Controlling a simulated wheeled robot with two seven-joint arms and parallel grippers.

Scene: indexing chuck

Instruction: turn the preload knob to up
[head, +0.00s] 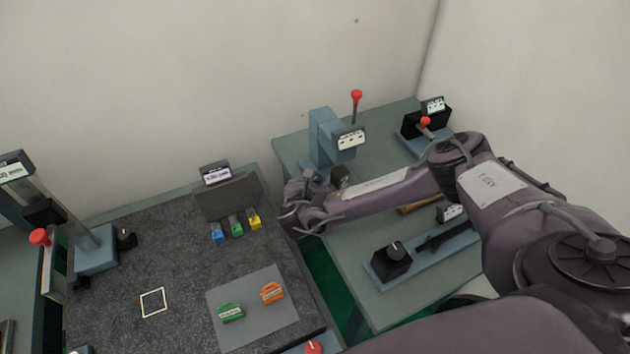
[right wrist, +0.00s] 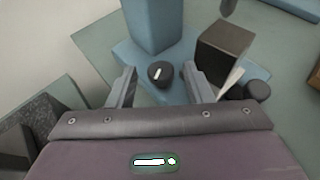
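A small round black knob (right wrist: 159,74) with a white pointer line sits on the blue base of a machine in the right wrist view. Its pointer runs nearly up and down in that picture, leaning slightly right. I cannot read a label that names it as the preload knob. My right gripper (right wrist: 161,88) is open, with one finger on each side of the knob and visible gaps to it. In the head view my right gripper (head: 300,196) is at the foot of the blue machine (head: 322,135), and the knob is hidden there. My left gripper is not in view.
A dark box (right wrist: 222,50) stands close to the right finger. A black box with a larger knob (head: 392,258) is on the right table. The dark bench at left holds a grey mat (head: 253,330) with green and orange pieces. A gap separates the tables.

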